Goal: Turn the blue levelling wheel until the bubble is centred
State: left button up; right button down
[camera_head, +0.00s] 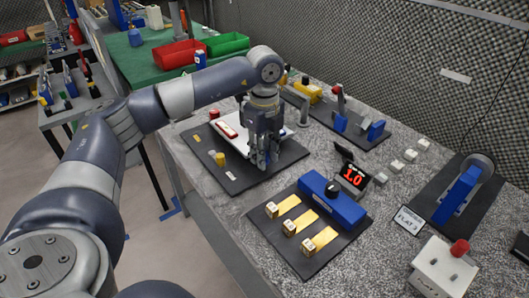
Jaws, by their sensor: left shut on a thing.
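My left gripper (264,163) points down at the right side of a black board (223,180). It is shut on the blue levelling wheel, which the fingers mostly hide. On the board a white plate (238,141) carries a red level vial (226,129); the bubble is too small to make out. A yellow knob (220,159) and another small yellow part (196,138) stand at the board's left side. My right gripper is not in view.
A blue box with a black dial (332,203) and yellow strips stands on a board in front. A red display (352,175) reads 1.0. A white box with a red knob (443,267) is at lower right. Red (179,54) and green (227,43) bins stand behind.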

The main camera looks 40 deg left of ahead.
pick_arm(q)
jog(key=o, duration=1)
jog(key=shift+o, duration=0.2)
jog(key=shift+r, duration=0.1)
notch_tip(320, 180, up, 12)
